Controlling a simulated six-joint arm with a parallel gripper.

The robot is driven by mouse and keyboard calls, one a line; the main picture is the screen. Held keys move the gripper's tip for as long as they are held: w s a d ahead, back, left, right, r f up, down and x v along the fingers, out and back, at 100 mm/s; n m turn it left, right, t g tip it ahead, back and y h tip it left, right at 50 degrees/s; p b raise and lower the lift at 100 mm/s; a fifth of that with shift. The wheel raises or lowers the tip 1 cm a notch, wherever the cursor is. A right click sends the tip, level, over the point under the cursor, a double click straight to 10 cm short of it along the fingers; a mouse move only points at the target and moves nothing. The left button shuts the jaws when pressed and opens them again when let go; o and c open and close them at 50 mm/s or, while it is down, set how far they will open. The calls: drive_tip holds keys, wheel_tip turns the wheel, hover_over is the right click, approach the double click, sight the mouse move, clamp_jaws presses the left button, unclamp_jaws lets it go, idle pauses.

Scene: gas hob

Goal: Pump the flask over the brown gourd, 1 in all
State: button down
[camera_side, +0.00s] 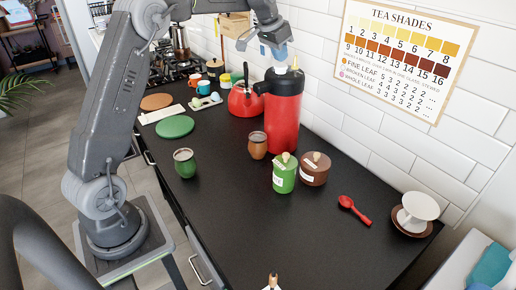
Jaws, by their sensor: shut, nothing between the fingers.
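The red flask (283,128) with a black top and spout stands upright on the dark counter. The spout points left, toward the side where the brown gourd (257,146) stands. The gourd is upright in front of the flask's left side; its inside is too small to make out. My gripper (281,60) is shut and empty, right over the flask's top. I cannot tell whether its fingertips touch the pump top.
A green gourd (184,163) stands at the left. A green canister (285,174) and a brown canister (315,169) stand right of the brown gourd. A red kettle (243,101) is behind the flask. A red spoon (353,209) lies at the right.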

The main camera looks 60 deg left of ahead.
drive_tip(key=shift+f, duration=1.15)
drive_tip(key=shift+r, duration=1.4)
drive_tip(key=shift+r, duration=3.05)
